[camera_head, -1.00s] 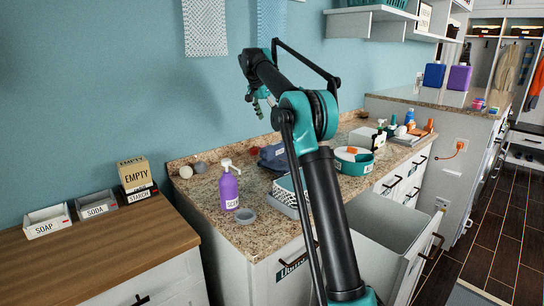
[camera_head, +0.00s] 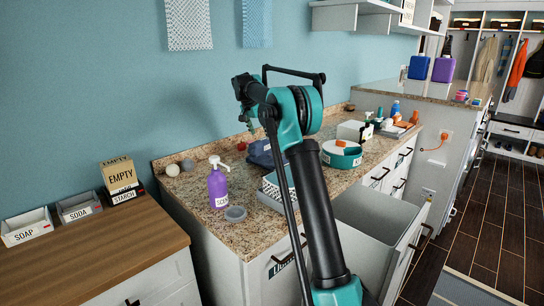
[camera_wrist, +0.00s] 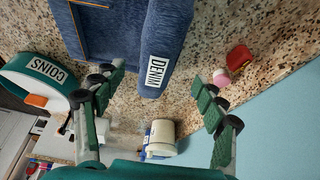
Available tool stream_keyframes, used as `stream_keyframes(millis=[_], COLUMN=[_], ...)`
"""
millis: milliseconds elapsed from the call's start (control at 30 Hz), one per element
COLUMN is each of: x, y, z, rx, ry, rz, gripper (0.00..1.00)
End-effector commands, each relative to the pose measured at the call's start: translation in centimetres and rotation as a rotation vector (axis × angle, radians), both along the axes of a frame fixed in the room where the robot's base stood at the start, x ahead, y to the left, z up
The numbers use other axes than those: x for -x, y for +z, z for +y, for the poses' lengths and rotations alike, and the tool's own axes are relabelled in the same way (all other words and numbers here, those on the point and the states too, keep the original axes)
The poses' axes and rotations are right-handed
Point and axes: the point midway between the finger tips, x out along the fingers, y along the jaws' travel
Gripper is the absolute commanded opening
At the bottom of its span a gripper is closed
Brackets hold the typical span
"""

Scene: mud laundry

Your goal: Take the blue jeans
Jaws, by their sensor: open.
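The folded blue jeans (camera_wrist: 140,30) lie on the granite counter, with a white DENIM label toward my gripper in the wrist view. In the head view the jeans (camera_head: 262,153) show as a dark blue bundle, partly hidden behind my arm. My gripper (camera_wrist: 165,100) is open and empty, its two green fingers spread wide in the wrist view. The jeans are ahead of the fingers and apart from them, with the label between their lines. In the head view my gripper (camera_head: 245,120) is above the counter near the wall.
A green COINS tin (camera_wrist: 42,77) stands beside the jeans. A red item (camera_wrist: 239,57) and a cream container (camera_wrist: 161,138) are on the other side and below. A purple bottle (camera_head: 218,185) and a patterned basket (camera_head: 275,185) stand on the counter.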

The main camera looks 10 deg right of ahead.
Motion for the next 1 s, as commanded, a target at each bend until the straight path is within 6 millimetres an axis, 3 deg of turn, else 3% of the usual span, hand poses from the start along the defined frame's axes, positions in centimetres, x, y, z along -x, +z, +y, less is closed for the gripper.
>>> stream_keyframes(millis=[167, 500, 1000], x=[-0.2, -1.1, -1.2], y=[-0.9, -4.7, -4.9], z=[-0.4, -1.9, -1.9], rx=[0.000, 0.000, 0.000], ry=[-0.001, 0.000, 0.000], rz=[0.000, 0.000, 0.000], gripper=[0.72, 0.72, 0.72])
